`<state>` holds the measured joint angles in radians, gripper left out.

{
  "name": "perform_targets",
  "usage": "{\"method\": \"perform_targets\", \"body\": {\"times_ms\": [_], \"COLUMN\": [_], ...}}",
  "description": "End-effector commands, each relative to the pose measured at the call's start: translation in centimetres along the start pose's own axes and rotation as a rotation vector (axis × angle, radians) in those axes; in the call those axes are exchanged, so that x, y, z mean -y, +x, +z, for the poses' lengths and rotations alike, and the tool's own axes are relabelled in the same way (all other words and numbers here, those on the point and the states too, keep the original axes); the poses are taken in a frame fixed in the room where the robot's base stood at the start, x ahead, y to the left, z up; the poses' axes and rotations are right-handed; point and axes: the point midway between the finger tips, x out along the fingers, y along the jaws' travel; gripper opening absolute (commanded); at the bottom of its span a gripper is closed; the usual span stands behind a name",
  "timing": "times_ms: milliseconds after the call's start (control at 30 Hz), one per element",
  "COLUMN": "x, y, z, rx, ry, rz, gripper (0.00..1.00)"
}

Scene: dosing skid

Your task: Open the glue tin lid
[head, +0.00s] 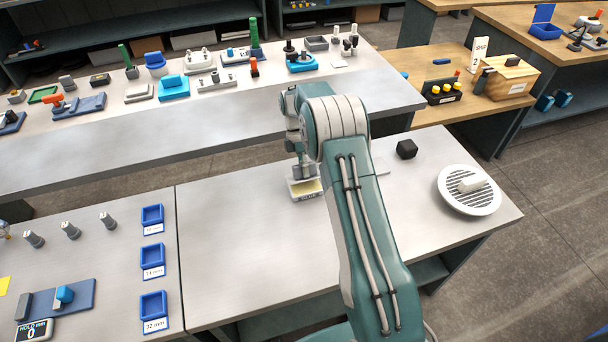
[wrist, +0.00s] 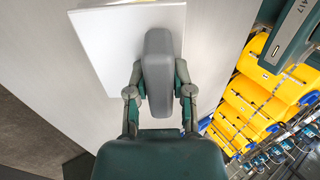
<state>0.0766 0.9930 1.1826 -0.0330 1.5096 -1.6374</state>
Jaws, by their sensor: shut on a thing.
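My arm hides part of this area in the head view, so I cannot tell whether lid and tin touch.
Blue bins (head: 153,256) line the left bench. The near bench (head: 240,250) is clear left of my arm.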

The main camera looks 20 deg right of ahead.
Motion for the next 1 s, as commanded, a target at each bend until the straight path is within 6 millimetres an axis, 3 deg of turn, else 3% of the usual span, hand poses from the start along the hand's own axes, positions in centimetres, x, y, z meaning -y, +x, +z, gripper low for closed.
{"method": "perform_targets", "body": {"times_ms": [500, 1000], "x": [-1.1, -1.2], "y": [-1.2, -1.4], "z": [0.3, 0.2], "rx": [0.007, 0.007], "ry": [0.004, 0.004], "rz": [-0.199, -0.240], "gripper": [0.00, 0.00]}}
